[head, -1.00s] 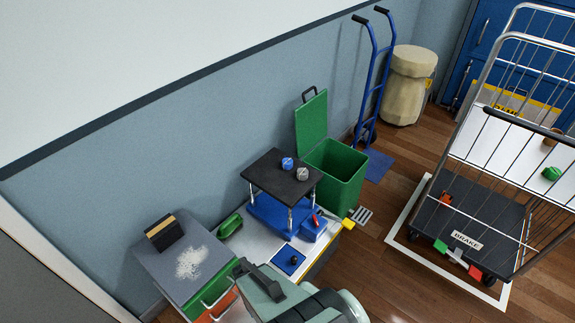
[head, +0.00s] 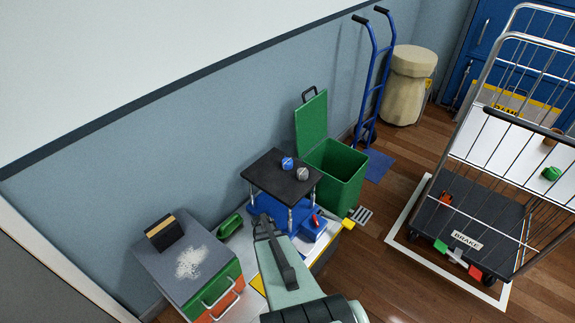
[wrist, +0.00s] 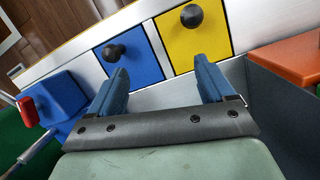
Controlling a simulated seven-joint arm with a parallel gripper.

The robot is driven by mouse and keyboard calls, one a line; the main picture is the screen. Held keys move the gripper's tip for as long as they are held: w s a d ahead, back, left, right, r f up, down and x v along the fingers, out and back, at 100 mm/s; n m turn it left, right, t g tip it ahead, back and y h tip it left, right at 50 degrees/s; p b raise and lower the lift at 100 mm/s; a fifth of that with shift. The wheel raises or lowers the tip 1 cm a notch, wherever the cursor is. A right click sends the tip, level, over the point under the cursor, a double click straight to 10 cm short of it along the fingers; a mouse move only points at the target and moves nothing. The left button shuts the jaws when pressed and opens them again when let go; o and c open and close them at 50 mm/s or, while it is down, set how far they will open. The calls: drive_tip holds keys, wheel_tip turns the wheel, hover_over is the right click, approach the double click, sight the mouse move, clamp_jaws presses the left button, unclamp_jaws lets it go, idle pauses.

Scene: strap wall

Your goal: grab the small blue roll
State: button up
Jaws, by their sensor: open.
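The small blue roll (head: 287,163) sits on the raised black shelf (head: 270,183), in the head view only. A grey roll (head: 303,174) sits just right of it on the same shelf. My gripper (head: 263,222) is at the shelf's near left side, lower in the picture than the roll and apart from it. In the wrist view my gripper (wrist: 164,75) has its two blue fingers spread with nothing between them. Beyond them are a blue square plate (wrist: 130,62) and a yellow one (wrist: 200,45), each with a black knob.
A blue block (wrist: 55,100) with a red handle is under the shelf's right side. A green lidded bin (head: 338,172) stands right of the shelf. A grey-topped cabinet (head: 187,262) with white powder stands left. A wire cart (head: 500,170) is far right.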

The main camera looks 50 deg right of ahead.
drive_tip(key=w+d+r+n, duration=0.4)
drive_tip(key=w+d+r, duration=0.1)
drive_tip(key=w+r, duration=0.2)
drive_tip(key=w+d+r+n+t, duration=0.1)
drive_tip(key=w+d+r+n, duration=0.4)
drive_tip(key=w+r, duration=0.3)
drive_tip(key=w+d+r+n+y, duration=0.1)
drive_tip(key=w+d+r+n, duration=0.4)
drive_tip(key=w+r, duration=0.2)
drive_tip(key=shift+w+d+r+t, duration=0.3)
drive_tip(key=shift+w+d, duration=0.05)
drive_tip(key=shift+w, duration=0.2)
drive_tip(key=s+d+r+n+t, duration=0.15)
drive_tip(key=d+r, duration=0.25)
drive_tip(key=d, duration=0.4)
drive_tip(key=s+d+r+n+g, duration=0.1)
drive_tip(key=s+d+r+n, duration=0.2)
drive_tip(key=d+r, duration=0.35)
hover_over(288, 161)
drive_tip(key=shift+t+h, duration=0.25)
drive_tip(key=shift+h, duration=0.15)
drive_tip(key=f, duration=1)
drive_tip(key=shift+s+a, duration=0.25)
drive_tip(key=shift+w+d+f, duration=0.1)
drive_tip(key=shift+w+f, duration=0.05)
drive_tip(key=shift+f, duration=1.2)
drive_tip(key=shift+w+d+f, duration=0.1)
drive_tip(key=shift+w+f, duration=0.05)
drive_tip(key=shift+f, duration=1.2)
drive_tip(key=shift+c, duration=0.3)
